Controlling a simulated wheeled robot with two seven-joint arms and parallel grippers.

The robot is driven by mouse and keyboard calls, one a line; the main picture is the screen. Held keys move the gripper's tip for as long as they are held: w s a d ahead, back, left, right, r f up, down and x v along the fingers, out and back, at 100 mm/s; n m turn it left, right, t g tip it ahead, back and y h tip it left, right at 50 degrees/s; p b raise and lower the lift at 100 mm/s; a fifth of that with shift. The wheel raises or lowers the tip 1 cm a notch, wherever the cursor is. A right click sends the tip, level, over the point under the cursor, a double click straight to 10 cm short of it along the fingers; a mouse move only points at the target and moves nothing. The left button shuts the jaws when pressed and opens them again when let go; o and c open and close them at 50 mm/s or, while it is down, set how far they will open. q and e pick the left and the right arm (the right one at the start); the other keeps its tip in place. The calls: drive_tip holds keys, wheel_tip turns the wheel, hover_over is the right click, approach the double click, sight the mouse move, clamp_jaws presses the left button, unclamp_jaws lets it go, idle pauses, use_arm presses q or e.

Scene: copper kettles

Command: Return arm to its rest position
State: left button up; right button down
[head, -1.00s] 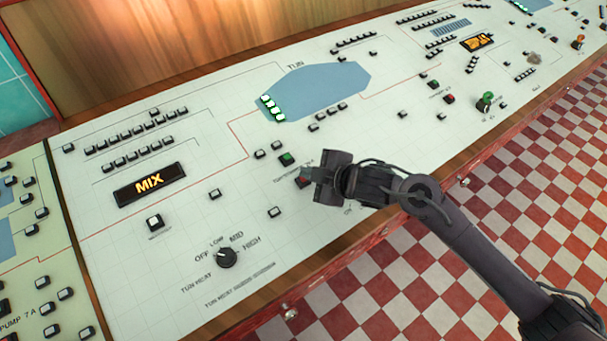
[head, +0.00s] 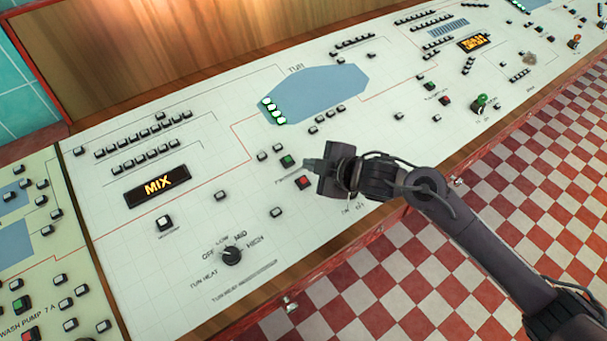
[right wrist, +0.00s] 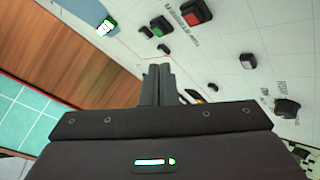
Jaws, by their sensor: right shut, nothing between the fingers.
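My right gripper (head: 311,164) is over the white control panel (head: 225,195) in the head view, with its arm coming in from the lower right. Its fingers are shut with nothing between them. They show as a dark closed pair in the right wrist view (right wrist: 158,80). In the head view, a red button (head: 304,183) and a green button (head: 288,161) lie just left of the gripper; both also show past the fingers in the right wrist view. I cannot tell the exact height above the panel. My left gripper is not in view.
A black rotary knob (head: 231,256) stands at the panel's front left, near a lit MIX display (head: 157,186). A green knob (head: 481,101) stands farther right. A wooden edge (head: 391,208) borders the panel. The red-and-white checkered floor (head: 400,290) in front looks clear.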

drive_tip(key=shift+f, duration=0.1)
idle(0.6)
drive_tip(key=s+d+f+m+g+h, duration=0.3)
drive_tip(key=s+d+m+g+h, duration=0.35)
drive_tip(key=s+d+m, duration=1.35)
wheel_tip(320, 180, down, 27)
drive_tip(key=s+a+n+h, duration=0.2)
drive_tip(key=n, duration=0.1)
drive_tip(key=s+d+f, duration=0.2)
drive_tip(key=s+f, duration=0.8)
drive_tip(key=s+d+f, duration=0.1)
drive_tip(key=s+f, duration=1)
drive_tip(key=shift+d+n, duration=0.3)
drive_tip(key=shift+d, duration=0.1)
drive_tip(key=shift+g, duration=0.25)
